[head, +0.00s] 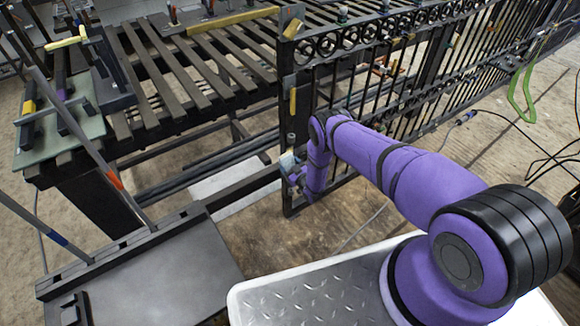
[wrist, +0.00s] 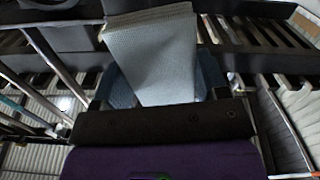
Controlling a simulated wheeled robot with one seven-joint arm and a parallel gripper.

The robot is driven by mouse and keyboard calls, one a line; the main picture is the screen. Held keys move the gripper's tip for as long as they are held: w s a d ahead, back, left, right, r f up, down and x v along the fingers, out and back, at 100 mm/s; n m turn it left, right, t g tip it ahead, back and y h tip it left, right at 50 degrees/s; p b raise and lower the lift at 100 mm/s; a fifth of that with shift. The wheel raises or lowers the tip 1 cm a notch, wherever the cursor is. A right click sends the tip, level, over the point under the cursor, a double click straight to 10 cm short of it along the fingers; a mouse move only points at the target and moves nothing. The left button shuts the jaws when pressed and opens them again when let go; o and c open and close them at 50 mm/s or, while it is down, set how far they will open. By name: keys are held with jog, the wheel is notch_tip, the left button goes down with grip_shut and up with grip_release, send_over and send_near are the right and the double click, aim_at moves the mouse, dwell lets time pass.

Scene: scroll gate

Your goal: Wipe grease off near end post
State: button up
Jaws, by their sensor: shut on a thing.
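The near end post (head: 284,115) of the dark metal gate stands upright at the middle of the head view. My gripper (head: 291,168) is low beside this post, at the end of my purple arm. In the wrist view my gripper (wrist: 165,88) is shut on a pale, textured cloth (wrist: 152,50), which sticks out past the bluish fingers. A small pale patch of the cloth (head: 287,160) shows in the head view by the post. I cannot tell whether the cloth touches the post. No grease can be made out at this size.
A slatted dark bench (head: 190,75) with tools stands at left. The scroll gate (head: 385,75) runs away to the right. A green hanging loop (head: 522,95) and dark cables are at far right. A dark flat plate (head: 160,275) lies at lower left. Bare floor (head: 285,240) lies below the gate.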

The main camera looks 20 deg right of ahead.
aim_at(293, 160)
jog(key=shift+x, duration=1)
dwell(0.5)
jog(key=shift+w+d, duration=0.2)
jog(key=shift+d, duration=0.6)
jog(key=shift+w+d, duration=0.2)
jog(key=shift+d, duration=0.55)
jog(key=d, duration=0.1)
jog(key=w+d, duration=0.1)
jog(key=d, duration=0.1)
jog(key=shift+a, duration=0.1)
